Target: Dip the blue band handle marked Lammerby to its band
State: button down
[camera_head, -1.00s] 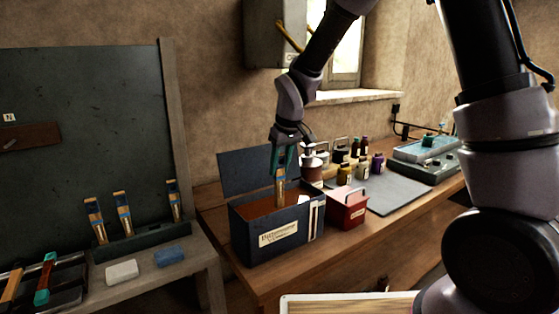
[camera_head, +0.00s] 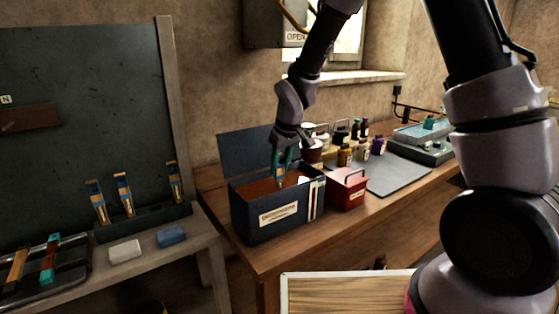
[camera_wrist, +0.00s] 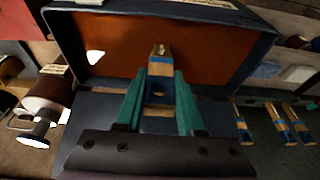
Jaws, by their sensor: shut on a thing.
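My gripper (camera_head: 284,158) points down over the open dark blue box (camera_head: 247,225), its green fingers shut on a wooden handle with blue banding (camera_head: 281,181). In the wrist view the handle (camera_wrist: 160,66) sticks out beyond the fingertips, against the orange-brown inside of the box (camera_wrist: 115,52). The handle's lower end is at or below the rim in the head view; I cannot tell how deep it is in the brown contents. No name can be read on the handle. Several similar handles stand in a rack at the left, one of them at its right end (camera_head: 174,182).
The box's raised lid (camera_head: 248,148) stands behind my gripper. A red box (camera_head: 347,190) stands close at its right, with jars (camera_head: 345,156) and a grey mat (camera_head: 395,176) beyond. A white block (camera_head: 125,250) and a blue block (camera_head: 171,236) lie on the left bench.

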jog(key=shift+f, duration=1.9)
jog(key=shift+r, duration=7.5)
